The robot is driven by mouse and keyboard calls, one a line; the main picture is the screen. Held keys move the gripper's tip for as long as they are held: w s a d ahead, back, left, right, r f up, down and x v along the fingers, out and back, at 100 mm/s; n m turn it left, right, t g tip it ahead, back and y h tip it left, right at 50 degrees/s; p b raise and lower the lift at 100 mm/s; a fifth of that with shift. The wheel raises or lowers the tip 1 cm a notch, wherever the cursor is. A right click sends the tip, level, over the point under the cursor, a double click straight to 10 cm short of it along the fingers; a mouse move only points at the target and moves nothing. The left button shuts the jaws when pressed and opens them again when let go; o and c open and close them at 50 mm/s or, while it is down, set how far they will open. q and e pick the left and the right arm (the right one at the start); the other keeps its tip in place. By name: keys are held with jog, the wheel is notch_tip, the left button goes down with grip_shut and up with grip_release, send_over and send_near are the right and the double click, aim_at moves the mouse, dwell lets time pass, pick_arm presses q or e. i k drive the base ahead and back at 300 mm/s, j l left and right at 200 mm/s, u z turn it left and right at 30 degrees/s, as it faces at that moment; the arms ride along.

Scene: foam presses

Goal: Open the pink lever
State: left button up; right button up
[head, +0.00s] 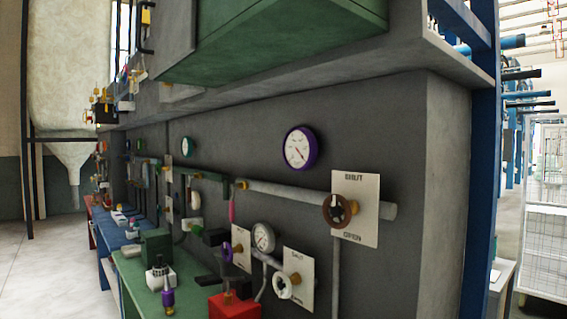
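The pink lever (232,207) is a small, narrow handle on the dark grey wall, left of centre in the head view. It hangs about straight down, just below a brass fitting (241,184) at the left end of a thick grey pipe (300,195). It is small and far off, so its exact joint with the fitting is hard to make out. Neither of my grippers shows in the head view, and nothing is touching the lever.
A green bench (135,272) runs along the wall below, with a red box (234,307) and a dark green box (156,245). A brown handwheel (338,210) and a white handwheel (283,286) stick out at right. Open floor (50,275) lies at left.

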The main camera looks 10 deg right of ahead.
aim_at(232, 205)
jog(key=i+j, duration=0.15)
jog(key=j, duration=0.2)
jog(key=i+j, duration=0.1)
jog(key=j, duration=0.25)
jog(key=i+j, duration=0.15)
jog(key=j, duration=0.25)
jog(key=i+j, duration=0.1)
jog(key=j, duration=0.25)
jog(key=i+j, duration=0.15)
jog(key=j, duration=0.2)
jog(key=i+j, duration=0.35)
jog(key=j, duration=0.15)
jog(key=i+j, duration=0.35)
jog(key=j, duration=0.15)
jog(key=i+j, duration=0.35)
jog(key=j, duration=0.15)
jog(key=i+j+u, duration=0.1)
jog(key=i+j, duration=0.25)
jog(key=j, duration=0.2)
